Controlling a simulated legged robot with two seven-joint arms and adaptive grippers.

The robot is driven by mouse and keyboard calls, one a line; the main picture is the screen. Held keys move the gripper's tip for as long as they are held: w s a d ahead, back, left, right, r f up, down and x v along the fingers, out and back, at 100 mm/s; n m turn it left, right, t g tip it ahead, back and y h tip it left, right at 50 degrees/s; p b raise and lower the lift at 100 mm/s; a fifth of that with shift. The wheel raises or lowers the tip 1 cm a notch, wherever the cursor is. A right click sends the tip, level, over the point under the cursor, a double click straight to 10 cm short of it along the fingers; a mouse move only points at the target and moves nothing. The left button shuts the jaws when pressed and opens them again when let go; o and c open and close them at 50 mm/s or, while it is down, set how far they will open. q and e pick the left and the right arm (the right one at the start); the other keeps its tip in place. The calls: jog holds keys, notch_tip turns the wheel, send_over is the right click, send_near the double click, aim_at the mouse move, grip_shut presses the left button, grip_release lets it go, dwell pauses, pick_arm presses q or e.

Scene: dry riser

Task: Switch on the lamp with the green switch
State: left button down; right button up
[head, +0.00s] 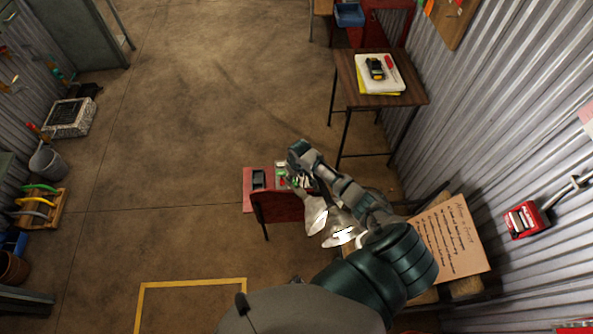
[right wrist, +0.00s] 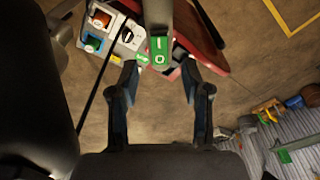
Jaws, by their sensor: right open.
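A green rocker switch (right wrist: 159,48) with white marks shows in the right wrist view, just beyond and between my fingertips. My right gripper (right wrist: 160,70) is open and empty, with one finger on each side below the switch; I cannot tell whether it touches anything. In the head view, my right gripper (head: 294,172) is over the small red table (head: 277,207) and hides part of what stands there. Bright lamp-like shades (head: 316,215) show beside my arm; which lamp the switch serves I cannot tell. My left gripper is out of view.
An orange switch (right wrist: 100,19) and a blue-green switch (right wrist: 91,43) sit on a pale panel beside the green one. A wooden table (head: 350,88) stands farther back. A corrugated wall (head: 500,130) bounds the right.

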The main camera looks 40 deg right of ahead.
aim_at(297, 185)
notch_tip(297, 185, up, 7)
jog(key=shift+s+d+r, duration=0.15)
jog(key=shift+s+d, duration=0.05)
jog(key=shift+s, duration=0.25)
dwell(0.3)
